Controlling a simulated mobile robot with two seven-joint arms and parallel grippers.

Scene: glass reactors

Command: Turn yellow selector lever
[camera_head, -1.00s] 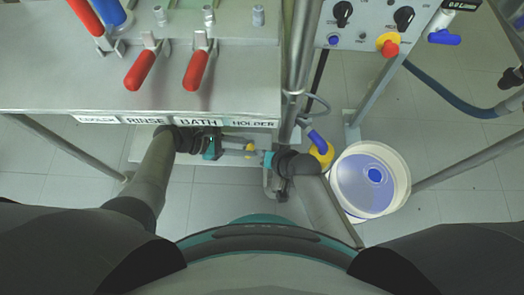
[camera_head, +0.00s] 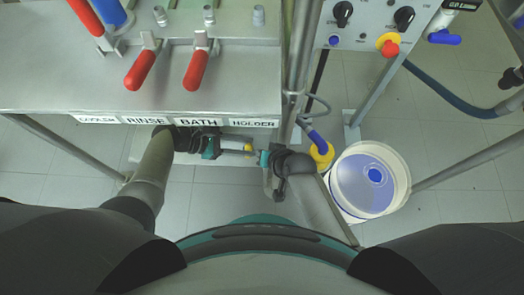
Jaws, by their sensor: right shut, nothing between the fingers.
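A small yellow part (camera_head: 248,148), which may be the selector lever, shows below the table's front edge, between my two grippers. It is too small to make out its shape. My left gripper (camera_head: 243,148) comes in from the left with its fingertips at or right beside the yellow part. I cannot tell whether it touches it or how its fingers stand. My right gripper (camera_head: 257,157) comes in from the right, shut and empty, with its tip just right of and slightly below the yellow part. The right wrist hides what is behind it.
A steel table (camera_head: 60,75) with two red-handled valves (camera_head: 140,70) stands above the grippers. A blue hose with a yellow collar (camera_head: 321,153) and a white bucket (camera_head: 370,180) of bluish liquid are at right. A control panel (camera_head: 370,22) is at upper right.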

